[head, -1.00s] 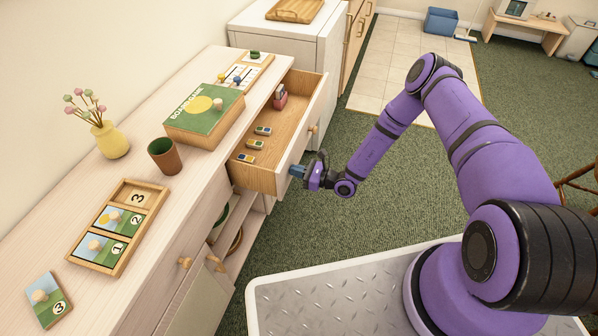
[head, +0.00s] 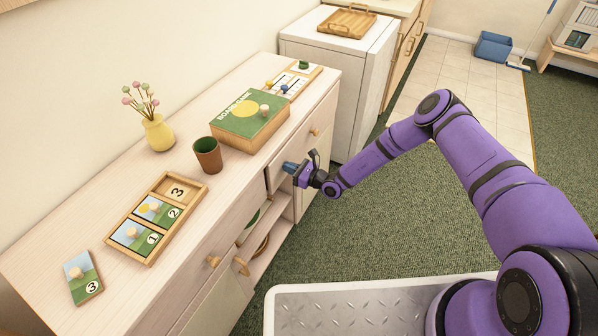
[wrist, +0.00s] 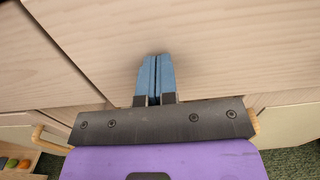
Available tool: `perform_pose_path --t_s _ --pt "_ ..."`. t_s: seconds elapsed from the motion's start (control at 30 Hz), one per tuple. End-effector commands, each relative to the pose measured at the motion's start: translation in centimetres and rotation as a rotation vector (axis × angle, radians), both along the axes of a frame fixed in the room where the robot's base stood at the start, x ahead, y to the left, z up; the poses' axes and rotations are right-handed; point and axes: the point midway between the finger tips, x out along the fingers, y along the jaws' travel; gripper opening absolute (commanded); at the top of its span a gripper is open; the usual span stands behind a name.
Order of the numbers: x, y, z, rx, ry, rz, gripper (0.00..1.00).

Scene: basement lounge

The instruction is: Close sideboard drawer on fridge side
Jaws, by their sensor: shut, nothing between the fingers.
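The sideboard (head: 98,192) runs along the wall. Its drawer on the fridge side (head: 326,111) is now pushed in, its front about in line with the sideboard's face, with a round wooden knob (head: 315,132). Whether a thin gap is left at its edge I cannot tell. My gripper (head: 288,167) is at the left part of that drawer's front, blue fingers together and empty. In the wrist view the shut fingers (wrist: 155,78) point at pale wood (wrist: 215,45), touching or very close to it. The drawer's contents are hidden.
On the sideboard top are a board game box (head: 250,118), a brown cup (head: 207,155), a yellow vase (head: 158,133) and a wooden number tray (head: 150,259). A white fridge-like cabinet (head: 352,60) stands beyond. Green carpet (head: 385,220) is clear in front.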

Motion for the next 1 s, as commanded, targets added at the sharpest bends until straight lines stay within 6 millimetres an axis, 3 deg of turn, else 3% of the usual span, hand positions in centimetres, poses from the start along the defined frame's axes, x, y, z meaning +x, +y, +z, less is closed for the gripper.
perform_pose_path --t_s 0.23,0.73,1.0 --pt "0.7 1.3 0.0 0.000 0.001 0.000 0.00" --pt "1.1 1.9 0.3 0.003 -0.001 -0.001 0.00" --pt "1.3 0.1 0.3 0.002 -0.002 0.000 0.00"
